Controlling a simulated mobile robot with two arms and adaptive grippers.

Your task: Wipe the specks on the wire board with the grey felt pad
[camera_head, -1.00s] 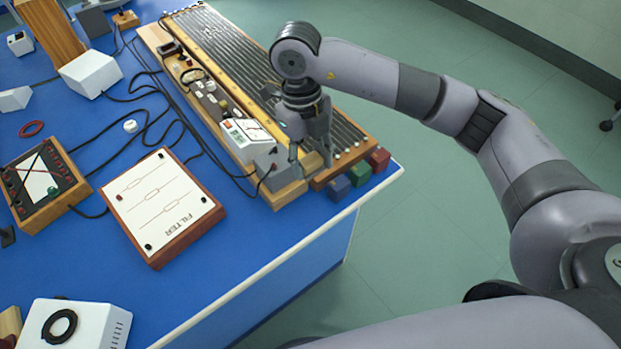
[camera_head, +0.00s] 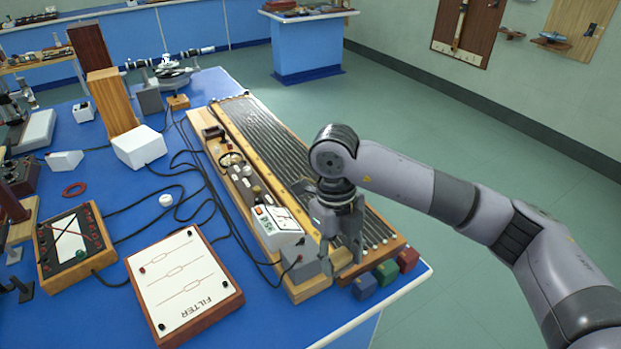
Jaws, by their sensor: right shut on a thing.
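The wire board (camera_head: 283,157) is a long wooden board with dark parallel strips or wires, running from back left to front right on the blue bench. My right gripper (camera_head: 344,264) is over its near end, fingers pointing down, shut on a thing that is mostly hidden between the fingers. I take this to be the grey felt pad, but its outline is not clear. I cannot tell whether it touches the board. No specks can be made out at this size. My left gripper is not in view.
A grey box (camera_head: 299,263) and a white meter (camera_head: 277,227) stand just left of my right gripper. Blue (camera_head: 364,286), green (camera_head: 387,273) and red (camera_head: 407,260) blocks sit at the board's near end by the bench edge. A filter panel (camera_head: 182,285) and black cables lie left.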

